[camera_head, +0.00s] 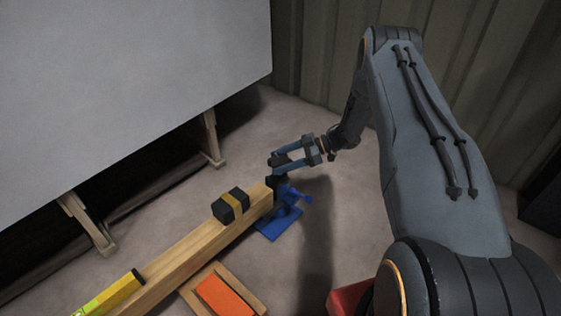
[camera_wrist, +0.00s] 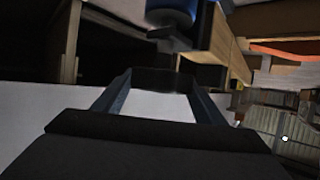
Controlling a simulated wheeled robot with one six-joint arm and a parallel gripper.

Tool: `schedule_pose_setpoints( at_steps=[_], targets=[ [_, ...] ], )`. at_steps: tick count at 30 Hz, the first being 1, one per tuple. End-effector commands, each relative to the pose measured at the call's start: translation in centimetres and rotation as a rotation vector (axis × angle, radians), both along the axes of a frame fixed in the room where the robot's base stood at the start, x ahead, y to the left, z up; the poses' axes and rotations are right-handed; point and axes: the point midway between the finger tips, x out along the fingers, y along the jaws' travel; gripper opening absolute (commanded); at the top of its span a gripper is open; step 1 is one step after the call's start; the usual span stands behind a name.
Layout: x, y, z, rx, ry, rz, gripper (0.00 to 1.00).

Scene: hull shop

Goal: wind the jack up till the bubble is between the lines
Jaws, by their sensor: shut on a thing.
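The blue jack (camera_head: 279,222) stands on the floor at the right end of a wooden beam (camera_head: 190,247). Its blue body also shows at the top of the wrist view (camera_wrist: 172,14). My gripper (camera_head: 274,163) is at the jack's top, coming from the right. In the wrist view its two fingers (camera_wrist: 163,82) close on a dark part that looks like the jack's crank handle (camera_wrist: 165,76). A yellow-green spirit level (camera_head: 112,294) lies along the beam's near end, at lower left. Its bubble and lines are too small to read.
A black block with a yellow band (camera_head: 231,206) sits on the beam near the jack. An orange piece in a wooden frame (camera_head: 222,296) lies in front of the beam. A large grey panel (camera_head: 120,80) on wooden legs stands behind. Floor right of the jack is clear.

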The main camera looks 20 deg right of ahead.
Motion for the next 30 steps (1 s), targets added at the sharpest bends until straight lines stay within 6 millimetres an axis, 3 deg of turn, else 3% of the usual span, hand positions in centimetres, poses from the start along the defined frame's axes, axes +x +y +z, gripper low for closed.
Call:
schedule_pose_setpoints(
  at_steps=[4,5,6,17,30],
  targets=[
    [0.0,0.0,-0.2,-0.004,0.001,-0.002,0.42],
    [0.0,0.0,-0.2,-0.003,0.001,-0.002,0.70],
    [0.0,0.0,-0.2,-0.003,0.001,-0.002,0.71],
    [-0.1,-0.7,0.3,0.000,0.000,-0.003,0.71],
    [-1.1,-6.4,2.7,-0.002,0.000,-0.002,0.71]
  ],
)
